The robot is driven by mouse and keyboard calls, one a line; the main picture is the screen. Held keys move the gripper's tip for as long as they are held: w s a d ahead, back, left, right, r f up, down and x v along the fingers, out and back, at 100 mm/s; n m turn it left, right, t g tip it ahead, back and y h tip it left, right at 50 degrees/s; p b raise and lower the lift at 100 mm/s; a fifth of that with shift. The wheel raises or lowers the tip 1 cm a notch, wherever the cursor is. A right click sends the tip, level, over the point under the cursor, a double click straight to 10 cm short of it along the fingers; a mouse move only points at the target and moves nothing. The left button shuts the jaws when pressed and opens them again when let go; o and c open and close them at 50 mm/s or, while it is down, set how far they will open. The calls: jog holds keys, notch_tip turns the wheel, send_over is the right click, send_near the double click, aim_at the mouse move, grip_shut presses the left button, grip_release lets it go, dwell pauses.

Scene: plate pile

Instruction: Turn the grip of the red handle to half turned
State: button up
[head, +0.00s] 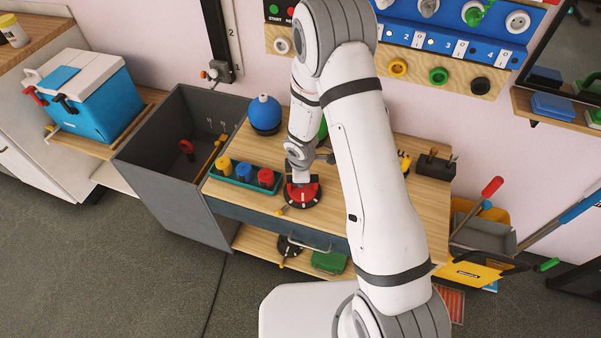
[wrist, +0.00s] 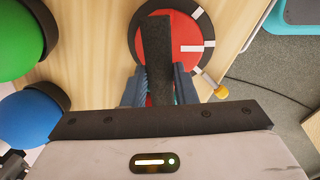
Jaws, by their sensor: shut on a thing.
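The red handle is a round red dial (head: 303,198) with a black rim, on the wooden table top below my wrist. In the wrist view the red disc (wrist: 190,65) carries a raised dark bar, the grip (wrist: 158,45). A white line on the disc points right, toward one of several white ticks on the rim. A small yellow piece (wrist: 220,92) sits by the rim at lower right. My gripper (wrist: 158,87) is shut on the dark grip, with a blue finger on each side. In the head view my gripper (head: 301,177) is over the dial, its fingers hard to make out.
A green tray (head: 238,180) with yellow, blue and red knobs stands left of the dial. A blue ball (head: 264,112) stands behind it; a green ball (wrist: 18,40) is partly hidden by my arm. A grey bin (head: 170,190) is left. The table's front edge is close to the dial.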

aim_at(301, 194)
dwell(0.4)
jog(key=o, duration=1)
notch_tip(301, 194, up, 8)
jog(key=s+p, duration=0.1)
jog(key=p, duration=0.3)
jog(key=shift+s+f+p, duration=0.15)
jog(key=shift+s+p, duration=0.1)
jog(key=shift+p, duration=0.1)
